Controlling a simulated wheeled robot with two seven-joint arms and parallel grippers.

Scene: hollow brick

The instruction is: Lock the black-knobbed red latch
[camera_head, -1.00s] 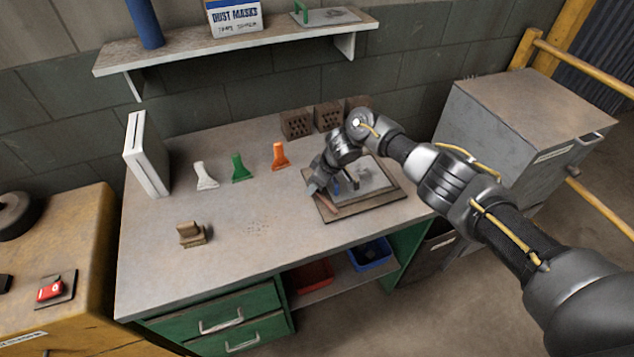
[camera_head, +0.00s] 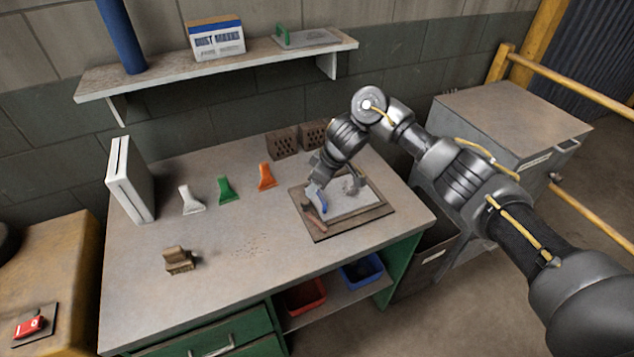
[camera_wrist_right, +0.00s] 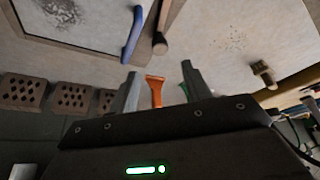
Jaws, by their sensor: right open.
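A small red latch (camera_head: 29,325) sits on a dark plate on top of the yellow cabinet at the lower left of the head view. It is small there, and I cannot make out a black knob on it. My right gripper (camera_head: 319,172) is over the board on the workbench, far from the latch. In the right wrist view its two fingers (camera_wrist_right: 160,88) are apart with nothing held between them; the orange tool seen between them lies beyond. The latch cannot be made out in the wrist view. My left gripper is not in view.
A board (camera_head: 341,228) on the workbench carries a blue-handled tool (camera_head: 317,200) and a wooden handle (camera_head: 314,221).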

